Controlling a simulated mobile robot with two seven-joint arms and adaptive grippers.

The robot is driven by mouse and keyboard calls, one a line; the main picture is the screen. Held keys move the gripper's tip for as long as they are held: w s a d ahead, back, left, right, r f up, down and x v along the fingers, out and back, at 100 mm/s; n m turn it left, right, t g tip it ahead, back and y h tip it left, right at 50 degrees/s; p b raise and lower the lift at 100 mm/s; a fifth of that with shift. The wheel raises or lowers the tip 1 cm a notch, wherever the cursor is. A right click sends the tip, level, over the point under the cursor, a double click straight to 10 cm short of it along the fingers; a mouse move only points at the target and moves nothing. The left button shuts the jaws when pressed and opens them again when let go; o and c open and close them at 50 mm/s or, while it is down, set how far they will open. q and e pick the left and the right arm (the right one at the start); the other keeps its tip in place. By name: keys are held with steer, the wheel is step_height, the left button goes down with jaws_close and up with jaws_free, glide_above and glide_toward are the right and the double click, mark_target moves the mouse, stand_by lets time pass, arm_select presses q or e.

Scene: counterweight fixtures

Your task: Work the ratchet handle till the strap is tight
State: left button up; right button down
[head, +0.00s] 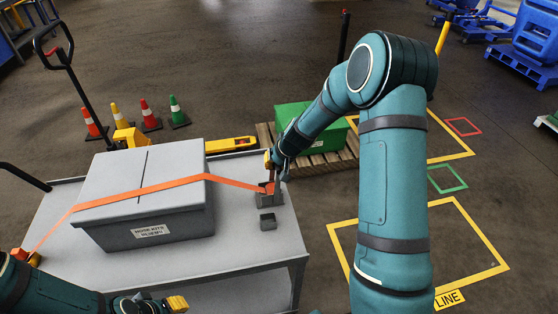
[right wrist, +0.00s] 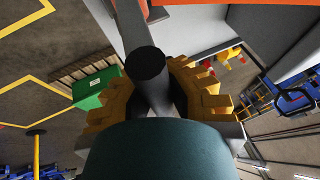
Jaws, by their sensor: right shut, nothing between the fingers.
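An orange strap (head: 140,190) runs over a lidded grey box (head: 150,222) on a grey cart. Its right end reaches a grey ratchet (head: 268,199) near the cart's right edge. The ratchet handle stands up from it, partly hidden by my right gripper (head: 272,163), which is shut with nothing held. In the right wrist view, the handle's dark round grip (right wrist: 147,66) shows close in front, between the yellow finger pads in the picture. Whether the pads touch it cannot be told. My left gripper (head: 152,303) is low at the cart's front; its opening is unclear.
Several cones (head: 150,117) stand behind the cart. A green crate (head: 318,143) rests on a pallet at the back right. Floor beyond is marked with yellow outlines.

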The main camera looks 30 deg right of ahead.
steer(key=shift+w+a+r, duration=0.4)
steer(key=shift+a, duration=0.05)
stand_by(0.3)
steer(key=c, duration=0.9)
jaws_free()
steer(key=shift+s+a+f, duration=0.1)
steer(key=shift+s+f, duration=0.05)
steer(key=shift+o, duration=0.2)
steer(key=v, duration=1.2)
steer(key=shift+s+f, duration=0.1)
